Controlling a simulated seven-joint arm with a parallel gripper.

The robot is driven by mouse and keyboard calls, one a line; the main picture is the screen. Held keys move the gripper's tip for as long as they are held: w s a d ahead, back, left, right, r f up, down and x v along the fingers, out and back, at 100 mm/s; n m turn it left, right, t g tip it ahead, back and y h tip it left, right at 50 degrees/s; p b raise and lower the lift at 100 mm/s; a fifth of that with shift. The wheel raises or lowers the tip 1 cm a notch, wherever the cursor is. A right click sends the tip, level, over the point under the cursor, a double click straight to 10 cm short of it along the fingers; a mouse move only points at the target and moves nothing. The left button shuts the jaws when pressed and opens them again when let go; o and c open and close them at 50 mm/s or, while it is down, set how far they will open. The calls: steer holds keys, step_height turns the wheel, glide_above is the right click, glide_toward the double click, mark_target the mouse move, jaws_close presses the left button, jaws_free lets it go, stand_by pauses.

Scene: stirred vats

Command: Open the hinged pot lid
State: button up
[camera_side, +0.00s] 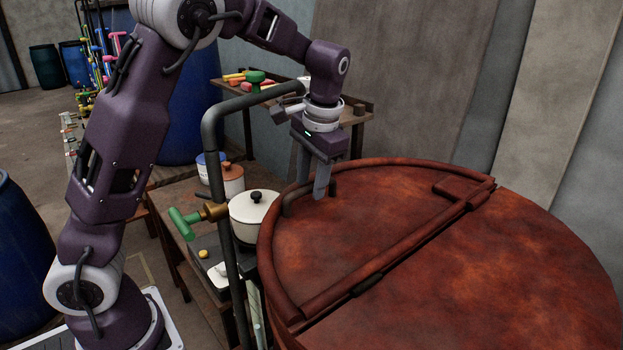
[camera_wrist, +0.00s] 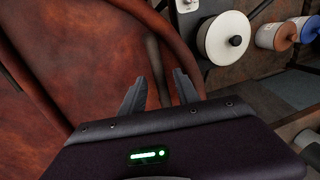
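The big round rusty-red vat has a hinged lid half (camera_side: 340,225) that lies flat and closed, with its hinge line (camera_side: 368,284) running across the middle. The lid also fills the left of the wrist view (camera_wrist: 70,60). A dark bar handle (camera_side: 289,204) stands near the lid's rim; it shows in the wrist view (camera_wrist: 153,58) as a bar running between my fingers. My gripper (camera_side: 313,188) points down at the handle. Its two fingers (camera_wrist: 160,90) are apart, one on either side of the bar. I cannot tell whether they touch it.
A dark upright pipe (camera_side: 214,165) bends over beside the vat, with a green-handled valve (camera_side: 184,223). A cream pot (camera_side: 250,215) with a black knob stands close to the vat's rim. An orange pot (camera_side: 230,181) and a blue-and-white pot (camera_wrist: 311,28) stand beyond it. A wall stands behind.

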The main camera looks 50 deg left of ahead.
jaws_close()
stand_by(1.4)
